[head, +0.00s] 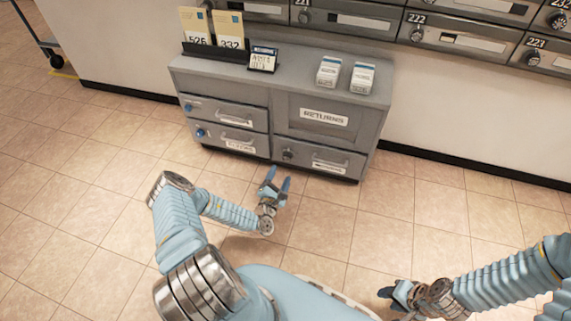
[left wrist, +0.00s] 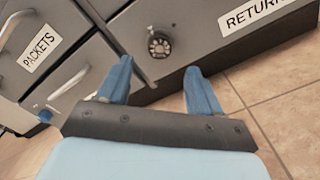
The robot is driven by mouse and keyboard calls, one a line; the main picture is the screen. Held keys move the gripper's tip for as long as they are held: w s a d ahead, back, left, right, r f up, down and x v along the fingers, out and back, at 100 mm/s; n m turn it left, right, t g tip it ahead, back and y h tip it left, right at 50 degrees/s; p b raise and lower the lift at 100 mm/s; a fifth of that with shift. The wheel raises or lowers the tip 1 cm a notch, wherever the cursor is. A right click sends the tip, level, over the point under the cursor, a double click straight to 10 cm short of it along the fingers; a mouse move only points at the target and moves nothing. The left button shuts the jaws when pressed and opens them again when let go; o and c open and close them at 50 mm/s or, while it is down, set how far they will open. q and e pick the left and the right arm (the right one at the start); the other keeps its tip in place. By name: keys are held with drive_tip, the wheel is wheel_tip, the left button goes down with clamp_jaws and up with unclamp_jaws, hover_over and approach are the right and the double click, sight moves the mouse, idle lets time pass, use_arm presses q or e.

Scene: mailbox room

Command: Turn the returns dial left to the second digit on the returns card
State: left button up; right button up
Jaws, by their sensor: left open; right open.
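The returns dial is a dark round knob (head: 287,154) at the left of the lower right drawer front, and shows larger in the left wrist view (left wrist: 159,46). Its marks are too small to read. My left gripper (head: 277,179) is open and empty in front of that drawer. In the left wrist view its blue fingertips (left wrist: 159,68) point towards the dial, one on each side of it in the picture; the dial looks apart from them. Two cards reading 526 (head: 197,27) and 232 (head: 229,30) stand on the cabinet; which is the returns card is unclear. My right gripper (head: 388,294) is open and empty.
The grey cabinet (head: 281,75) stands against the wall. Numbered mailboxes (head: 465,35) are above.

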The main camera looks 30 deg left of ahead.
sight(286, 159)
use_arm(q)
drive_tip(key=b+x, duration=0.1)
drive_tip(key=x, duration=0.6)
drive_tip(key=shift+w+a, duration=0.1)
drive_tip(key=shift+w, duration=0.3)
drive_tip(key=c, duration=1.1)
drive_tip(key=shift+o, duration=0.2)
